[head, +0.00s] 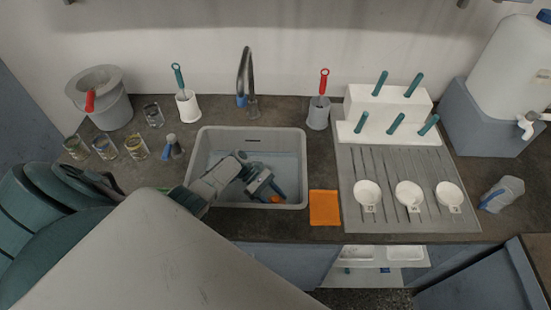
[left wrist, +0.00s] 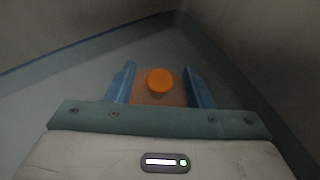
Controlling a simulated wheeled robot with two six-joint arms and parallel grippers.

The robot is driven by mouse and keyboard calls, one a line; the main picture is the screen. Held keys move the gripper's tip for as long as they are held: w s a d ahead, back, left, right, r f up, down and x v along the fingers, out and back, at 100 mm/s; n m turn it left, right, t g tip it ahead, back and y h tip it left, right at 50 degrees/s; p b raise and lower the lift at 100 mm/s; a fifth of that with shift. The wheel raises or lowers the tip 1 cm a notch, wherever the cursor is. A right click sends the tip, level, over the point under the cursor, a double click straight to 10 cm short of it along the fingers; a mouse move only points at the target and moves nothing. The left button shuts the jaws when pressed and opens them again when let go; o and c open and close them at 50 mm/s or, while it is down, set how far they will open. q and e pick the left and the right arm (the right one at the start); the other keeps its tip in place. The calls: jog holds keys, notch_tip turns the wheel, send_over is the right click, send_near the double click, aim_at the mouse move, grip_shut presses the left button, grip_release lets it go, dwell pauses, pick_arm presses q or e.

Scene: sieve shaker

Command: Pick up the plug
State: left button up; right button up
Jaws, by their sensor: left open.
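The orange plug (head: 275,199) is low in the grey sink (head: 302,160), partly hidden by my left gripper in the head view. In the left wrist view the plug (left wrist: 160,80) shows a round orange top with a duller reddish-brown part below it. My left gripper (head: 268,186) reaches down into the sink. Its two blue fingers are open, one on each side of the plug in the left wrist view (left wrist: 159,84), with visible gaps between fingers and plug. My right gripper is not in view.
The sink walls surround my left gripper, and the faucet (head: 246,75) stands behind. An orange cloth (head: 324,207) lies right of the sink. A grey drainboard (head: 384,217) holds white scoops (head: 409,194). Several jars (head: 105,147) and a brush holder (head: 188,104) stand left and behind.

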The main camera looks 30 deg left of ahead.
pick_arm(q)
jog(key=shift+d+f, duration=0.1)
jog(key=shift+d, duration=0.1)
jog(key=shift+a, duration=0.1)
grip_shut()
